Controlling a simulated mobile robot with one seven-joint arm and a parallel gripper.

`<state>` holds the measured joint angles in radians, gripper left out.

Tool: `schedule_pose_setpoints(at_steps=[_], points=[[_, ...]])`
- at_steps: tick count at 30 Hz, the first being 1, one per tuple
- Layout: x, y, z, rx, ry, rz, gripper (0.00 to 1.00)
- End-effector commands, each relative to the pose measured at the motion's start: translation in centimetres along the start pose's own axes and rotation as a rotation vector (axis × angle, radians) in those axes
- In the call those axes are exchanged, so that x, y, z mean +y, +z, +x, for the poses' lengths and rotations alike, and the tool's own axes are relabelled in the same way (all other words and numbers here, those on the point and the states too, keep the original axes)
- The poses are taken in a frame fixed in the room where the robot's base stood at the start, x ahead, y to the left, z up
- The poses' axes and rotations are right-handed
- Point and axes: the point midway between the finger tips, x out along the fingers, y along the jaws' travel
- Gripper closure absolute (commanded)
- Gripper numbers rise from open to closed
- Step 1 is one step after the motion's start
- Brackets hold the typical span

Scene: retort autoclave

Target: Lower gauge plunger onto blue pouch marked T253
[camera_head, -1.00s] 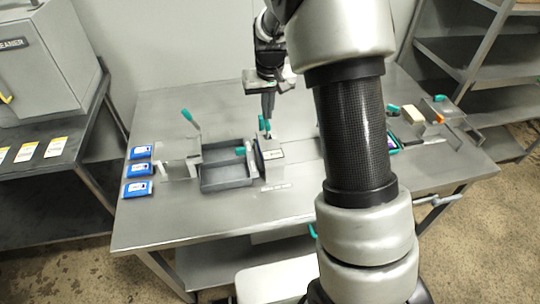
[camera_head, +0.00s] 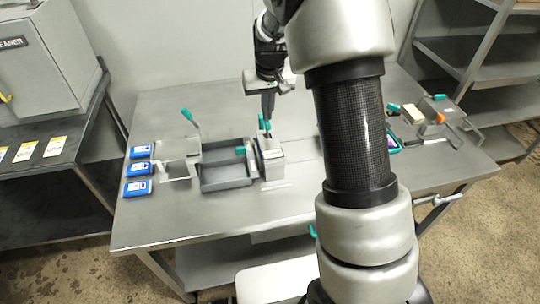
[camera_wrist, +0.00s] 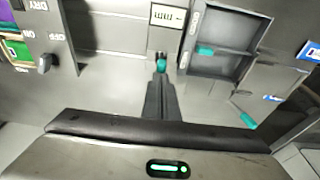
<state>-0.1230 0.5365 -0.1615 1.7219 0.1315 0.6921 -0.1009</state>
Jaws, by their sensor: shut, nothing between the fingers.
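The gauge (camera_head: 271,168) is a grey block with a pale display near the middle of the table. In the wrist view its display (camera_wrist: 168,15) reads "mm", upside down. A teal knob (camera_wrist: 160,65) stands at the gauge, just beyond my fingertips. My gripper (camera_head: 268,126) points down there, shut and empty; its dark fingers (camera_wrist: 161,82) also show in the wrist view. Whether they touch the knob I cannot tell. Three blue pouches (camera_head: 141,152) (camera_head: 139,168) (camera_head: 137,188) lie in a column at the table's left; their marks are too small to read.
A control panel with a switch (camera_wrist: 47,63) is at left in the wrist view. The table's front strip (camera_head: 220,215) is clear.

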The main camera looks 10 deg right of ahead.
Motion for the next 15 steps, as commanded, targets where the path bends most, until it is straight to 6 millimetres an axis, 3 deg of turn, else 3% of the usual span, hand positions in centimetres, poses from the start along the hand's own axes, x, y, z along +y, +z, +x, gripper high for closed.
schedule_pose_setpoints(at_steps=[15], points=[[0.01,0.23,1.05,-0.001,0.000,0.000,1.00]])
